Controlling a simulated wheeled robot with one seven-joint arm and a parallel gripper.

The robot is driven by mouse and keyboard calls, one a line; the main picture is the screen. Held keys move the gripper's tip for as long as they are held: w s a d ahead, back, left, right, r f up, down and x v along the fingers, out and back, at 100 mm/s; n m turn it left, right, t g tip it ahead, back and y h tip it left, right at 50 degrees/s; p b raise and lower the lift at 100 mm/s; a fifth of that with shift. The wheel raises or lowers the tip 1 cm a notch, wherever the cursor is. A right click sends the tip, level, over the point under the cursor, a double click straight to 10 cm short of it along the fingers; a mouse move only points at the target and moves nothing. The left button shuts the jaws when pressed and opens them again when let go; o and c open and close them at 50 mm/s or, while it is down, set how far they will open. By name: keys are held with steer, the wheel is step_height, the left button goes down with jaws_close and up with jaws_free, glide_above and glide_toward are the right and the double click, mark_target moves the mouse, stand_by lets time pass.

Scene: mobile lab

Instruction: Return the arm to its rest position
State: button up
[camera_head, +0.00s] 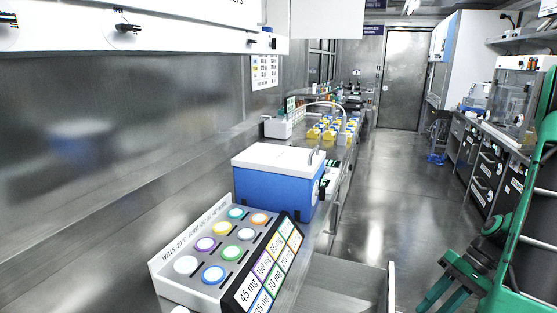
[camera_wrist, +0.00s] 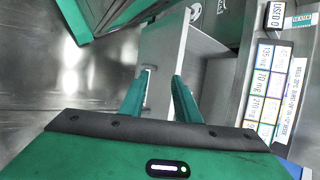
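My green arm (camera_head: 530,200) runs down the right side of the head view, and its lower end is at the bottom right, over the aisle. My gripper (camera_wrist: 158,85) shows in the wrist view as two green fingers standing apart, with nothing held between them. Beyond the fingers is a pale grey open drawer (camera_wrist: 210,45). It also shows at the bottom of the head view (camera_head: 345,275), pulled out from under the left counter. In the head view my gripper is right of the drawer front, and a gap shows between them.
A rack of coloured round lids (camera_head: 205,238) with a label board (camera_head: 268,265) stands on the left counter. Behind it are a blue and white box (camera_head: 275,180) and yellow-topped items (camera_head: 330,128). The aisle floor (camera_head: 375,190) is clear. Right-hand cabinets (camera_head: 487,165) line the aisle.

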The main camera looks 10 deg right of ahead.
steer(key=s+a+r+h, duration=0.3)
steer(key=s+a+r, duration=0.1)
steer(key=r, duration=0.4)
steer(key=s+a+r+h, duration=0.4)
steer(key=s+a+r, duration=0.1)
steer(key=a+r, duration=0.1)
steer(key=shift+r+m, duration=0.4)
steer(key=shift+r, duration=0.45)
